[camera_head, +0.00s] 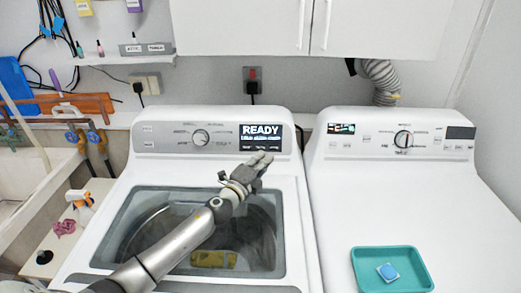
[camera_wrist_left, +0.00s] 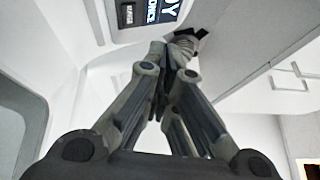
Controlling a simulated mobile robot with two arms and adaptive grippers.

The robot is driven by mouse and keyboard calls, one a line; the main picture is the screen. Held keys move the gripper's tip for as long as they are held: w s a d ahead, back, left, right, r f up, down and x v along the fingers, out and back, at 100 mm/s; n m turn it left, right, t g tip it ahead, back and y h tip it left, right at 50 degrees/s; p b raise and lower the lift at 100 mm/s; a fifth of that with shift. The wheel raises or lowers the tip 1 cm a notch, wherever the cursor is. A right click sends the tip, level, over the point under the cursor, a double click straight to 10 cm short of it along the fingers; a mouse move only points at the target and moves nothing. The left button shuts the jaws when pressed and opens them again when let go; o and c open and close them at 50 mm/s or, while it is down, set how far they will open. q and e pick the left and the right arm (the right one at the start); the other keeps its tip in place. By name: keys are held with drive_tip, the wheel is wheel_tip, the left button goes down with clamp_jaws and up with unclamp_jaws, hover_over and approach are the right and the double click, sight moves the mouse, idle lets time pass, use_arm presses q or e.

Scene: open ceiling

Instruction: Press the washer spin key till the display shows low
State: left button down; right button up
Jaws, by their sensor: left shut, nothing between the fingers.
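The washer (camera_head: 290,215) is the white top-loader on the left, with a closed glass lid. Its display (camera_head: 261,138) reads "READY" in large letters, with a smaller line below that I cannot read. The display also shows in part in the left wrist view (camera_wrist_left: 155,12). My left gripper (camera_head: 266,158) is shut and empty, just below the display in the head view. It also shows shut in the left wrist view (camera_wrist_left: 178,48). Whether it touches the panel I cannot tell. The spin key cannot be made out. My right gripper is not in view.
A dryer (camera_head: 335,220) stands to the right, with a teal tray (camera_head: 366,283) holding a blue-and-white item (camera_head: 387,272) on top. White cabinets (camera_head: 400,28) hang above. A sink (camera_head: 30,170) and an orange-and-white bottle (camera_head: 79,199) are on the left.

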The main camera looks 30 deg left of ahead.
sight(261, 147)
use_arm(q)
drive_tip(key=w+f+b, duration=0.1)
drive_tip(key=w+a+b, duration=0.1)
drive_tip(key=w, duration=0.1)
drive_tip(key=w+a+f+b, duration=0.1)
drive_tip(key=w+b, duration=0.1)
drive_tip(key=shift+a+f, duration=0.2)
drive_tip(key=shift+f, duration=0.1)
drive_tip(key=shift+w+a+b, duration=0.4)
drive_tip(key=shift+w+b, duration=0.05)
drive_tip(key=shift+w, duration=0.35)
drive_tip(key=shift+f, duration=0.1)
idle(0.5)
drive_tip(key=shift+w+a+f+b, duration=0.1)
drive_tip(key=shift+w+a+b, duration=0.05)
drive_tip(key=shift+w+b, duration=0.2)
drive_tip(key=shift+w+a+f+b, duration=0.1)
drive_tip(key=shift+w+a+b, duration=0.05)
drive_tip(key=shift+w+b, duration=0.15)
idle(0.5)
drive_tip(key=shift+s, duration=0.1)
drive_tip(key=shift+s+d+r+p, duration=0.25)
drive_tip(key=shift+s+d+p, duration=0.05)
drive_tip(key=shift+s+p, duration=0.35)
